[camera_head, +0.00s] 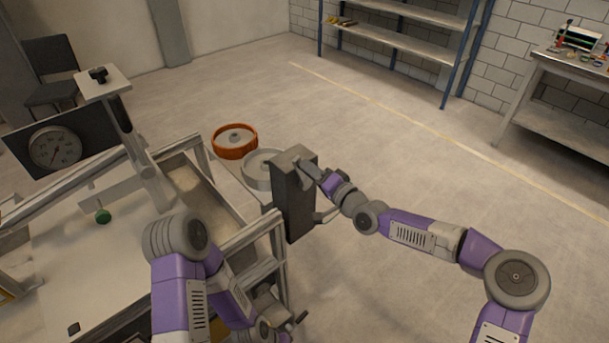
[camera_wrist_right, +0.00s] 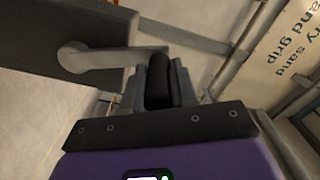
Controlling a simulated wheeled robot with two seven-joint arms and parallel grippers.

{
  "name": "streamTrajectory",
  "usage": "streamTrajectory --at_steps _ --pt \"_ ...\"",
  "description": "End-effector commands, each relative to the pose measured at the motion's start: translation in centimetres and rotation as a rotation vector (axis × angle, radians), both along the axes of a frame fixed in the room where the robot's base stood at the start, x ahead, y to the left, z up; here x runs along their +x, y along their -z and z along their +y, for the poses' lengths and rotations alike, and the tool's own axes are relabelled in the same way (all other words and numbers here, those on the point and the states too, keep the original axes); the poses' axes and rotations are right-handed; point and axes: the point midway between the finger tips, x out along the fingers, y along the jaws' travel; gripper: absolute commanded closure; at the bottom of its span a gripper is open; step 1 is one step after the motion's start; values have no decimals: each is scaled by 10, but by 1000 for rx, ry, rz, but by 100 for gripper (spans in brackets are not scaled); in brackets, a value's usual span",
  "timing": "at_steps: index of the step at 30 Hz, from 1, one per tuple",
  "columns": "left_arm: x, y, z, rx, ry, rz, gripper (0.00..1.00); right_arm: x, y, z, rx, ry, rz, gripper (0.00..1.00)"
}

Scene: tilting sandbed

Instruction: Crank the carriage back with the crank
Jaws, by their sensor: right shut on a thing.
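A dark grey crank box (camera_head: 295,205) stands at the right end of the sandbed frame. The crank's pale arm (camera_wrist_right: 105,58) and its black grip (camera_wrist_right: 160,80) show in the right wrist view. My right gripper (camera_head: 322,180) is beside the box, shut on the crank's grip; in the wrist view its fingers (camera_wrist_right: 160,90) lie either side of the grip. A pale upright post (camera_head: 145,165) with a top plate stands over the sand trough; I cannot tell whether it is the carriage. My left gripper (camera_head: 288,328) is low by the frame, its jaws unclear.
The trough (camera_head: 228,210) lies left of the box. The floor (camera_head: 400,150) to the right is clear.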

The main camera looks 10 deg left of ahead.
Motion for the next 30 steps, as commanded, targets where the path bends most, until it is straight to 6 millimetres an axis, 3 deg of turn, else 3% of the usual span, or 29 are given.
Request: streamTrajectory --at_steps 10,27,28,30 --pt "0 -5 0 0 0 0 57 16 -8 -13 105 5 110 100" --pt "0 -6 0 0 0 0 57 18 -8 -14 123 1 136 100" --pt "0 -6 0 0 0 0 57 18 -8 -14 123 1 136 71" --pt "0 -6 0 0 0 0 57 17 -7 -14 123 1 136 61"
